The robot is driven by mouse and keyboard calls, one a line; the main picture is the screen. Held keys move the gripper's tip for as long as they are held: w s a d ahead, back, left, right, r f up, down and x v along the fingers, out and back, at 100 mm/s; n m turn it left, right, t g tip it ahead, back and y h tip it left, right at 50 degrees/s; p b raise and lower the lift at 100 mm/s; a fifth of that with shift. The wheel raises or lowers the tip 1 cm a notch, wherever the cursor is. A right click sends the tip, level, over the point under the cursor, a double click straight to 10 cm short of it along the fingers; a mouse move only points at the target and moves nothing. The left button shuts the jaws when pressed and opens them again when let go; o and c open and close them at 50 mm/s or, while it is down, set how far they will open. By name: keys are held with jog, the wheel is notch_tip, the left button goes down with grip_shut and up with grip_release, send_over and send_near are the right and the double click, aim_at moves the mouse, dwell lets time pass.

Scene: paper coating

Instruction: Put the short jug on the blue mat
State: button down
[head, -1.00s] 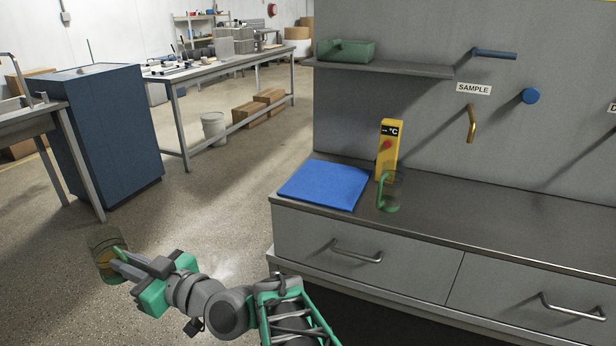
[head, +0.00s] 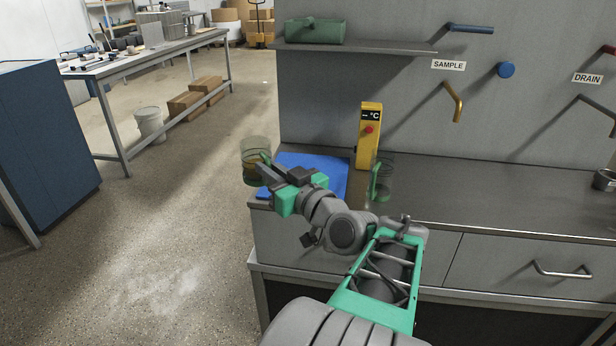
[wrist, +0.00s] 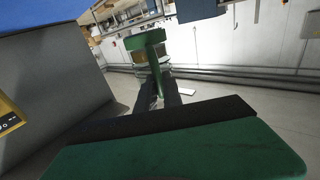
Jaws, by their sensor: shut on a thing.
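My gripper (head: 266,172) is shut on a clear jug with amber liquid low inside, which I take to be the short jug (head: 251,158). The jug is upright or nearly so, up in the air at the left edge of the blue mat (head: 325,166) in the head view. In the wrist view the jug's green handle (wrist: 146,39) shows beyond the fingers (wrist: 160,94). The mat (wrist: 45,14) shows at the top left there. My gripper and wrist hide part of the mat in the head view.
A second clear jug with a green handle (head: 384,180) stands on the counter (head: 470,195) right of the mat. A yellow temperature device (head: 369,138) stands behind. A shelf (head: 360,46) and a brass tap (head: 455,103) jut from the wall above.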

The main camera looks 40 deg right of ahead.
jog(key=s+d+r+m+g+h, duration=0.1)
jog(key=s+d+r+m+h, duration=0.3)
jog(key=s+d, duration=1)
jog(key=shift+n+h, duration=0.3)
jog(key=shift+h, duration=0.3)
jog(key=w+d+f+b, duration=0.1)
jog(key=w+f, duration=0.3)
jog(key=w, duration=0.1)
jog(key=w+d+f+b, duration=0.1)
jog(key=w+f, duration=0.3)
jog(key=w, duration=0.1)
jog(key=w+d+f+b, duration=0.1)
jog(key=w+f, duration=0.3)
jog(key=w, duration=0.1)
jog(key=shift+w+f, duration=0.1)
jog(key=shift+f, duration=0.4)
jog(key=c, duration=1.5)
grip_release()
